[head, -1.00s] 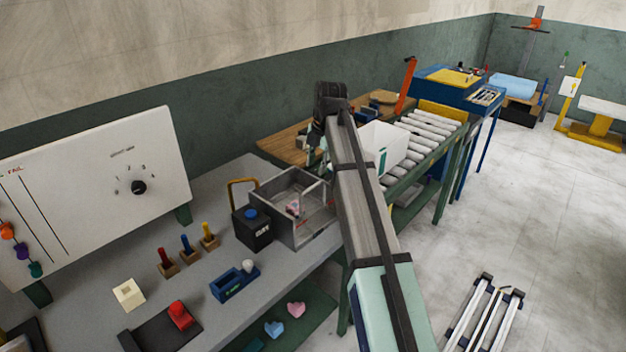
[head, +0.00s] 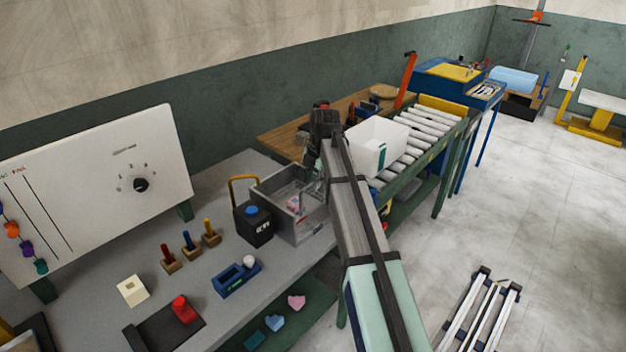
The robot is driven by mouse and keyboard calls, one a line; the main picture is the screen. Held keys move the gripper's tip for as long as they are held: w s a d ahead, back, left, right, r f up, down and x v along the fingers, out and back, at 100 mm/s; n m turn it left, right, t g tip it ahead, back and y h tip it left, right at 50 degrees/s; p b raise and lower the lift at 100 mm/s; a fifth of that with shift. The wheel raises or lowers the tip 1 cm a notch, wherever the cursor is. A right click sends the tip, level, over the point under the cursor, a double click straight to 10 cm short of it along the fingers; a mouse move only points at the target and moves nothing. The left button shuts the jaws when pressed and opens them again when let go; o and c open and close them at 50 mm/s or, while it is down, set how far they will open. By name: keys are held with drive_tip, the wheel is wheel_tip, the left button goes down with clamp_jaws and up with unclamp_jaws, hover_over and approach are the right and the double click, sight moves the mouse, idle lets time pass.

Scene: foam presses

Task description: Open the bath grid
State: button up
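The bath (head: 308,232) is a grey metal, box-shaped tank on the grey bench. Something small and pink shows inside it. I cannot make out whether its grid is raised or lowered. My arm reaches over the bath's right side, and my gripper (head: 316,170) is at the bath's far right edge. The arm hides part of that edge. The fingers are small and dark here, so I cannot tell whether they are open, shut or touching the grid.
A black box with a yellow handle (head: 252,224) stands left of the bath. A white bin (head: 378,146) is on the roller conveyor (head: 425,125) behind my arm. Pegs in wooden blocks, a blue holder (head: 232,281) and a dial panel (head: 100,190) are further left.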

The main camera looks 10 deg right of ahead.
clamp_jaws()
